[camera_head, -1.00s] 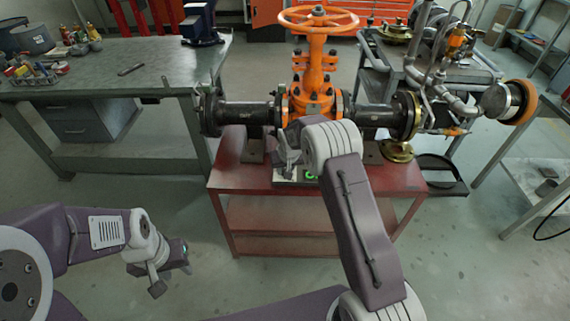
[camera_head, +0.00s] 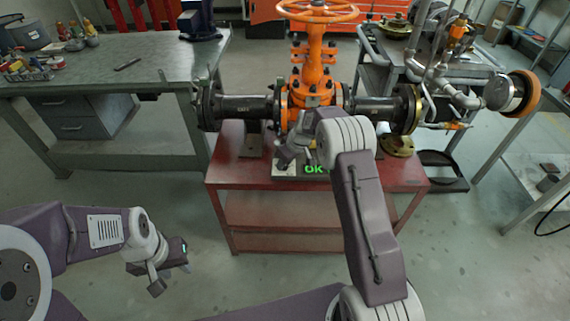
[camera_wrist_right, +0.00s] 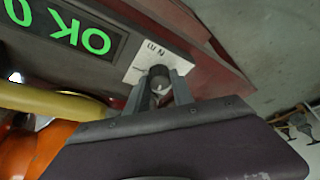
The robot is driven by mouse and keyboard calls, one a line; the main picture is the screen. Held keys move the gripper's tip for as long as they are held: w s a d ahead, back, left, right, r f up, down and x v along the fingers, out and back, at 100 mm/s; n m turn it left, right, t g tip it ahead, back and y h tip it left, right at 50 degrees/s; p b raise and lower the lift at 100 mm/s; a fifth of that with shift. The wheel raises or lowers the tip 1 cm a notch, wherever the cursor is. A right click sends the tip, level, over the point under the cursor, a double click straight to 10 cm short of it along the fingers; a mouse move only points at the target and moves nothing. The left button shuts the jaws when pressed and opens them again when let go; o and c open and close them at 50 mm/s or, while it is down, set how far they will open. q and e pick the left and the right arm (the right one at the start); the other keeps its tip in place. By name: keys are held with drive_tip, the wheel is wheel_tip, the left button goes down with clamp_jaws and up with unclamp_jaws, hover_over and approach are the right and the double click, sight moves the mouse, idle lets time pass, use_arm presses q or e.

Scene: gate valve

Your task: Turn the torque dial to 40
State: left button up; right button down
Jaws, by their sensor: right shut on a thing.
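The torque dial (camera_wrist_right: 159,76) is a small dark round knob on a white plate (camera_wrist_right: 151,56) with small markings. My right gripper (camera_wrist_right: 158,90) is shut on it, one finger on each side, in the right wrist view. A dark display box (camera_wrist_right: 60,30) beside the plate shows green "OK" and part of a "0"; the rest is cut off. In the head view my right gripper (camera_head: 288,158) is over the white plate, left of the green "OK" (camera_head: 314,169), and hides the dial. My left gripper (camera_head: 172,274) hangs over the floor at lower left, away from everything; its finger gap is unclear.
The display box stands on a red table (camera_head: 225,165), below an orange gate valve (camera_head: 310,75) on a dark pipe (camera_head: 240,106). A grey workbench (camera_head: 100,75) with tools is at left. A grey cart (camera_head: 385,65) with piping is at right. The front floor is clear.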

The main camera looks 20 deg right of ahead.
idle(0.3)
drive_tip(key=c, duration=1.1)
unclamp_jaws()
drive_tip(key=p+v, duration=0.1)
drive_tip(key=v, duration=0.8)
